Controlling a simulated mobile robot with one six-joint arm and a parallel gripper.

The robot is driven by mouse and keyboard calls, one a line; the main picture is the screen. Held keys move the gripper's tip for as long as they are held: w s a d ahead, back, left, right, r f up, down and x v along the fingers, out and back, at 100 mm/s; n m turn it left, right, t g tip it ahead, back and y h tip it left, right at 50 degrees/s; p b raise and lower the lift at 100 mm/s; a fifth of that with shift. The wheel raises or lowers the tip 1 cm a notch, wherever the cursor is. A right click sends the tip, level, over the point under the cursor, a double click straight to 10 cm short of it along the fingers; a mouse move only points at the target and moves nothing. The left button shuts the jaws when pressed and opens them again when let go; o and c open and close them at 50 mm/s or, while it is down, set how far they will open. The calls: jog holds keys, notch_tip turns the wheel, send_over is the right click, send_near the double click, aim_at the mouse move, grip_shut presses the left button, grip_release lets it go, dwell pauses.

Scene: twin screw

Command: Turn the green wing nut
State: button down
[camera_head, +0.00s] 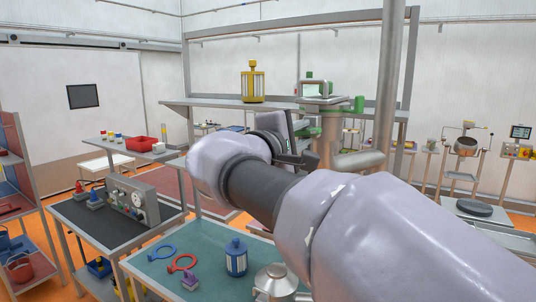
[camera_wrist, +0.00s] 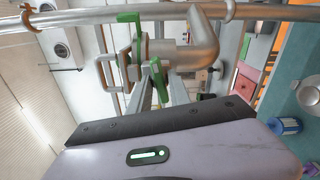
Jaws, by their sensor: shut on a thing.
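The green wing nut (camera_wrist: 156,78) shows in the wrist view on grey pipework. My gripper (camera_wrist: 163,84) reaches up to it with two pale fingers, one on each side, and is shut on it. Another green part (camera_wrist: 136,42) stands just above and left, on the same metal fitting. In the head view my gripper (camera_head: 300,152) is at the pipe fitting (camera_head: 331,132), left of the upright pipe. My wrist and gripper partly hide the grip there, and the nut's exact angle is hard to tell.
A thick upright pipe (camera_head: 391,60) stands right of the fitting. A shelf (camera_head: 215,102) carries a yellow lantern-like canister (camera_head: 253,82). Below my arm, a teal-topped table (camera_head: 205,258) holds a blue canister (camera_head: 236,257), rings and a metal pot (camera_head: 275,281).

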jog(key=shift+f+m+b, duration=0.1)
jog(key=shift+m+b, duration=0.9)
jog(key=shift+b, duration=0.25)
jog(key=c, duration=1.4)
grip_release()
jog(key=shift+c, duration=0.2)
jog(key=v, duration=1.7)
jog(key=shift+s+b, duration=0.15)
jog(key=shift+b, duration=0.25)
